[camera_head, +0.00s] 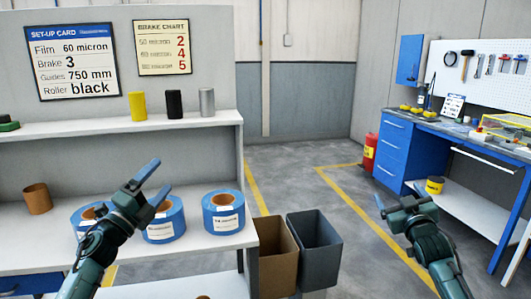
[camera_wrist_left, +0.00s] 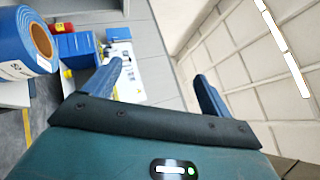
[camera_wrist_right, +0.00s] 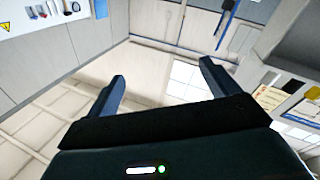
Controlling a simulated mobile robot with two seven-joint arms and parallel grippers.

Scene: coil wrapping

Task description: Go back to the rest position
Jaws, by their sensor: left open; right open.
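My left gripper (camera_head: 154,182) is open and empty. It is raised in front of the shelf with the blue film rolls, its fingers pointing up and to the right. In the left wrist view its two blue fingers (camera_wrist_left: 158,85) stand apart with nothing between them. My right gripper (camera_head: 404,207) is open and empty, held over the floor in front of the blue workbench (camera_head: 395,150). In the right wrist view its blue fingers (camera_wrist_right: 160,82) are spread, with wall and ceiling behind.
Blue film rolls (camera_head: 224,212) and a brown core (camera_head: 37,199) stand on the lower shelf. Yellow, black (camera_head: 174,104) and grey rollers stand on the upper shelf. Brown (camera_head: 278,257) and grey bins (camera_head: 314,250) stand between my arms. A red extinguisher (camera_head: 370,152) is by the workbench.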

